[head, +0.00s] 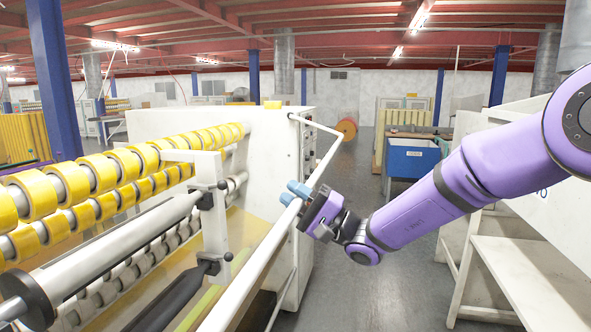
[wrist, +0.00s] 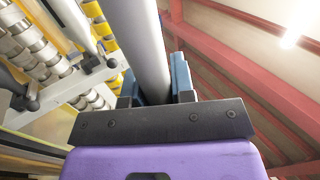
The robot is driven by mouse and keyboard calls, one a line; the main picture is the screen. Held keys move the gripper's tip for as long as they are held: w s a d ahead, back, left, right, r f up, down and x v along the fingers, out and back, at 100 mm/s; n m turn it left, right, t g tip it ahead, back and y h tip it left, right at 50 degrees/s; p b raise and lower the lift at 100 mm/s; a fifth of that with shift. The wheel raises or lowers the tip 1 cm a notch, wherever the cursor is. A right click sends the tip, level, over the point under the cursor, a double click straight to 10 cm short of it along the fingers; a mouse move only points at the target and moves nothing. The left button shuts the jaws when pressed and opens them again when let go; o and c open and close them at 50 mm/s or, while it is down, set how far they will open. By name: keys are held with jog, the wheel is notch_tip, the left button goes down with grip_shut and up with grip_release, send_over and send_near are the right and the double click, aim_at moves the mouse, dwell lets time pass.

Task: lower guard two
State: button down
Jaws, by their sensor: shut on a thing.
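The guard is a white bar frame (head: 263,253) along the front of the tape machine. Its long bar runs from the lower foreground up past my gripper, and a side arm joins it to the white end cabinet near the top. The bar stands raised, out in front of the rollers. My gripper (head: 294,193) is shut on this long bar, its blue fingertips on either side of it. In the wrist view the grey-looking bar (wrist: 146,45) passes between the fingers of my gripper (wrist: 156,86). Part of the bar is hidden behind the gripper body.
Yellow tape rolls (head: 125,163) sit on shafts at the left, behind the guard. The white end cabinet (head: 272,155) stands behind. A white shelf unit (head: 515,262) stands at the right, close to my arm. A blue bin (head: 413,158) is farther back. The grey floor between is clear.

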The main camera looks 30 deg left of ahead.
jog(key=s+a+f+y, duration=0.1)
jog(key=s+a+f, duration=0.1)
jog(key=a+f, duration=0.5)
jog(key=s+a+f+y, duration=0.1)
jog(key=a+f+y, duration=0.1)
jog(key=a+f, duration=0.6)
jog(key=shift+s+a+f+g, duration=0.25)
jog(key=shift+s+f+g, duration=0.15)
jog(key=shift+f, duration=0.6)
jog(key=c, duration=1)
grip_release()
jog(key=shift+o, duration=0.2)
jog(key=v, duration=1)
jog(key=shift+f, duration=0.55)
jog(key=shift+w+d, duration=0.1)
